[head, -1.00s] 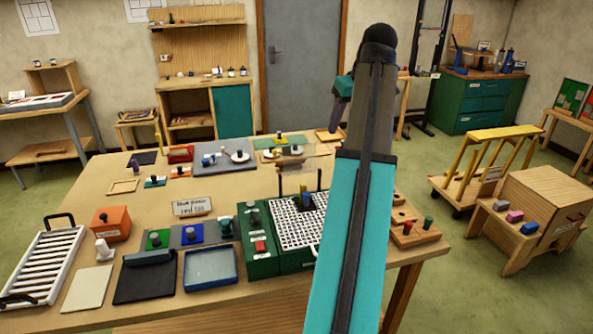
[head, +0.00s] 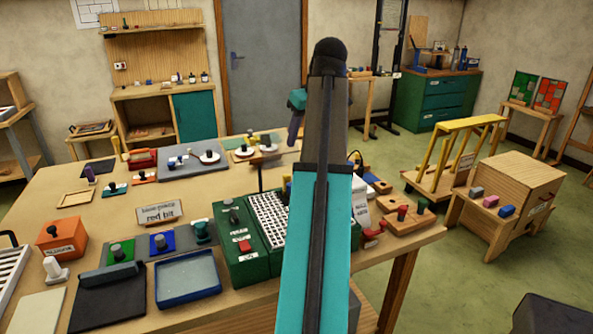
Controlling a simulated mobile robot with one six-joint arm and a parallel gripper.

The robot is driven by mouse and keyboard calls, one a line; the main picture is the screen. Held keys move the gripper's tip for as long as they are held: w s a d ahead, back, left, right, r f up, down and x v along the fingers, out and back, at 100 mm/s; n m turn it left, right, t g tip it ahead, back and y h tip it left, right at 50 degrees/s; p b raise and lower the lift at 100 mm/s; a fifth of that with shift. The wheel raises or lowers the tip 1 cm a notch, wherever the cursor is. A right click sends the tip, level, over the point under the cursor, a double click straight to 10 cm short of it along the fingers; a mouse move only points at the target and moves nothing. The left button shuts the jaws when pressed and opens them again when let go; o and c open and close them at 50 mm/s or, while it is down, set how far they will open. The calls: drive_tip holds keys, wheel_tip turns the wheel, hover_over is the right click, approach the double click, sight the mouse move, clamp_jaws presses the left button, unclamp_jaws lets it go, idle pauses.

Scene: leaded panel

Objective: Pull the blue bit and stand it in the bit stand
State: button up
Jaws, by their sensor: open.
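My gripper (head: 272,181) is seen small and partly hidden beside my teal arm. It is open, with its fingers pointing down above the back of the green grinder (head: 241,240) with its white grid top (head: 268,218). My arm covers much of the grid. I cannot make out the blue bit in this view; it may be behind my arm. A wooden block (head: 425,218) with a red knob (head: 402,212) and a green knob (head: 421,206) stands at the table's right end; it looks like the bit stand. A small sign (head: 160,212) reads "red bit" on its lower line.
The wooden table (head: 120,222) also holds a blue-rimmed tray (head: 187,292), a black pad (head: 107,300), an orange box (head: 61,238) and small coloured blocks. A red-handled item (head: 374,232) lies between my arm and the wooden block. A wooden cabinet (head: 518,182) stands off the table at right.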

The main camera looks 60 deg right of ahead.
drive_tip(key=b, duration=0.6)
approach(288, 182)
wheel_tip(288, 182, up, 3)
drive_tip(key=s+a, duration=0.1)
drive_tip(key=s, duration=0.2)
drive_tip(key=shift+w+a, duration=0.1)
drive_tip(key=shift+p+x, duration=0.95)
drive_tip(key=shift+x, duration=5.95)
drive_tip(key=shift+r, duration=0.1)
clamp_jaws()
drive_tip(key=shift+r+p, duration=1.4)
drive_tip(key=shift+r, duration=0.25)
